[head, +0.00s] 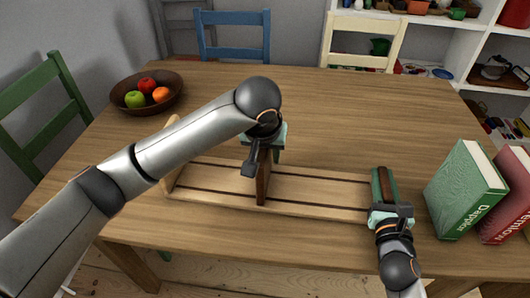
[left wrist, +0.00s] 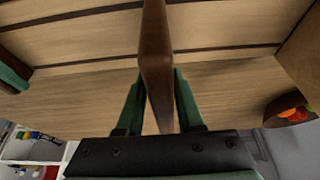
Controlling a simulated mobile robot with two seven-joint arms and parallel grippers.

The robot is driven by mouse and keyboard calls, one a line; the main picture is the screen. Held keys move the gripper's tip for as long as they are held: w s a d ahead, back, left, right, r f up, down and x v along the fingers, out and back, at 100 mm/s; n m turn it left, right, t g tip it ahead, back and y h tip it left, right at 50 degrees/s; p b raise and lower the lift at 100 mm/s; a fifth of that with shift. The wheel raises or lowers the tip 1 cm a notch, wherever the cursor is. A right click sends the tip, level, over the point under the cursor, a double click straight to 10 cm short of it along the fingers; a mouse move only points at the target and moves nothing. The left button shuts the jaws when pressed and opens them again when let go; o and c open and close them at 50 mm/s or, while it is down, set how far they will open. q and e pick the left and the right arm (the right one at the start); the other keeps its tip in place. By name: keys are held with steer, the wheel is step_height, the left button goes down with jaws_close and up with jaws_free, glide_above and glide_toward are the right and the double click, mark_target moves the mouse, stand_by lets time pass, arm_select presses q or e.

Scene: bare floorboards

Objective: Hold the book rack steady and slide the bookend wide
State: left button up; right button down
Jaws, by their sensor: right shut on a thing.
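The wooden book rack (head: 320,191) lies on the table, a slatted base with dark grooves and an upright panel at its left end. The brown bookend (head: 263,180) stands upright across the base, left of its middle. My left gripper (head: 264,150) is at the bookend's top. In the left wrist view its green fingers (left wrist: 158,100) stand on both sides of the bookend (left wrist: 156,50), with narrow gaps. My right gripper (head: 384,187) is shut on the rack's brown right end, a green finger on each side. My left arm hides part of the rack's left end.
A green book (head: 466,190) and a red book (head: 510,195) stand right of the rack. A fruit bowl (head: 147,93) sits at the back left. Blue, cream and green chairs surround the table (head: 330,105). The table behind the rack is clear.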

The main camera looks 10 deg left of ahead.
arm_select(q)
steer(key=shift+o, duration=1.1)
steer(key=shift+a, duration=0.1)
steer(key=shift+r, duration=0.1)
steer(key=v, duration=1.1)
steer(key=shift+s+r, duration=0.25)
steer(key=shift+r, duration=0.1)
arm_select(e)
steer(key=c, duration=0.6)
jaws_free()
steer(key=shift+s, duration=0.1)
